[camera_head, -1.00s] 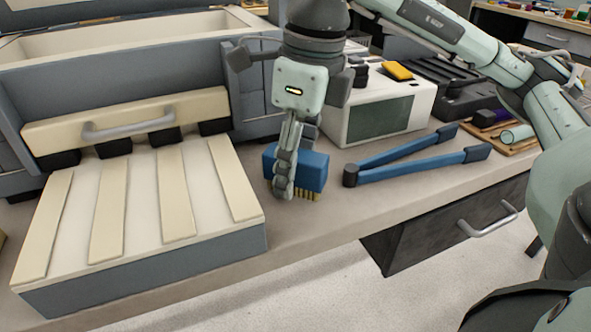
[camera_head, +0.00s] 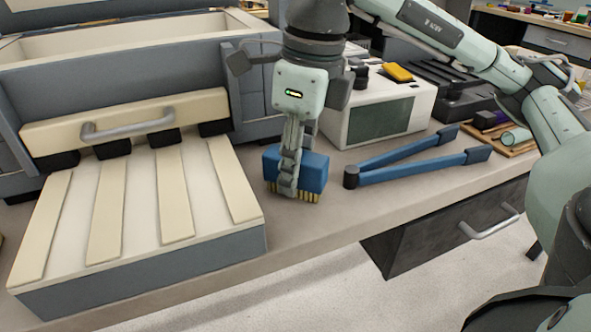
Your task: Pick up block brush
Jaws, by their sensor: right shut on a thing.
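The block brush (camera_head: 314,172) has a blue block body and yellow bristles pointing down. It is on the bench, or just above it, right of the slatted box; I cannot tell whether the bristles touch the bench. My right gripper (camera_head: 288,185) comes down from above and is shut on the brush, its fingers pointing down. The near finger covers the left part of the blue body, and the far finger is hidden. My left gripper is not in view.
Blue-handled long tongs (camera_head: 415,165) lie close to the right of the brush. A white device (camera_head: 377,112) stands behind it. The large grey box with the cream slatted front (camera_head: 140,205) fills the left. The bench's front edge is close, with a drawer (camera_head: 445,235) below.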

